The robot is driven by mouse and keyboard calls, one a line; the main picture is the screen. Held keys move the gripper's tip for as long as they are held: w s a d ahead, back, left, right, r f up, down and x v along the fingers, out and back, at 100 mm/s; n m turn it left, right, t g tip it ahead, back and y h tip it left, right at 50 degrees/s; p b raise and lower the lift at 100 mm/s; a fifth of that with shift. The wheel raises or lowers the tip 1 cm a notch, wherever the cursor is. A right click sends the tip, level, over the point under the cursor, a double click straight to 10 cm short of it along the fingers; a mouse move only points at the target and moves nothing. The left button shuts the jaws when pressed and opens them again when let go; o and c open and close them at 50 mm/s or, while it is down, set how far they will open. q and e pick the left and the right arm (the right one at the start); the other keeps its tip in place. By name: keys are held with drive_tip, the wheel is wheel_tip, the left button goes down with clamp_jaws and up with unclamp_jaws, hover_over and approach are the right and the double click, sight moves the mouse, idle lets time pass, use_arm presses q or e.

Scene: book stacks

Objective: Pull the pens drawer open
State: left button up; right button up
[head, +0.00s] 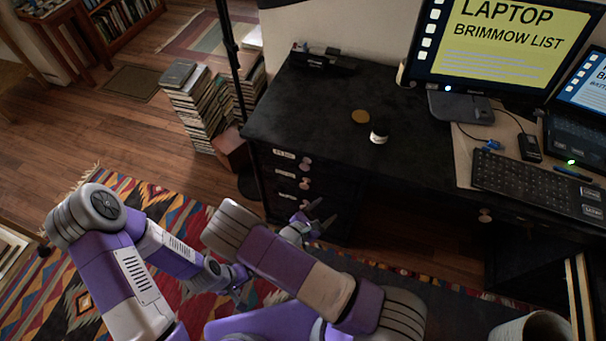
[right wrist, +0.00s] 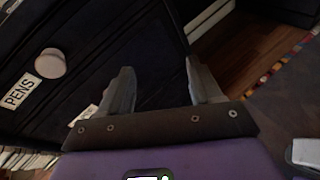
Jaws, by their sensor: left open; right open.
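The pens drawer (right wrist: 75,90) has a dark front with a white PENS label (right wrist: 19,93) and a pale round knob (right wrist: 50,63) in the right wrist view. It looks shut. In the head view, a stack of dark labelled drawers (head: 268,180) is under the desk's left end; the labels are too small to read. My right gripper (head: 323,213) is open and empty in front of the lower drawers. In the right wrist view its fingers (right wrist: 160,68) are apart from the knob, which lies left of them. My left gripper (head: 240,292) is open, low over the rug.
The black desk (head: 310,110) holds a small jar (head: 379,135), a round disc (head: 360,116), a monitor (head: 495,45) and a keyboard (head: 530,182). Book stacks (head: 200,110) and a dark pole (head: 232,60) stand left of it. A patterned rug (head: 60,270) covers the floor.

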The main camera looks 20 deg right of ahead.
sight(304, 167)
drive_tip(key=w+a+r+n+t+y, duration=0.2)
drive_tip(key=w+a+r+n+t, duration=0.25)
drive_tip(key=w+a+t, duration=0.25)
drive_tip(key=x, duration=0.2)
drive_tip(key=b+x, duration=0.1)
drive_tip(key=x, duration=0.1)
drive_tip(key=b+x, duration=0.1)
drive_tip(key=x, duration=0.2)
drive_tip(key=shift+w+r, duration=0.15)
drive_tip(key=shift+r, duration=0.15)
drive_tip(key=shift+c, duration=0.5)
clamp_jaws()
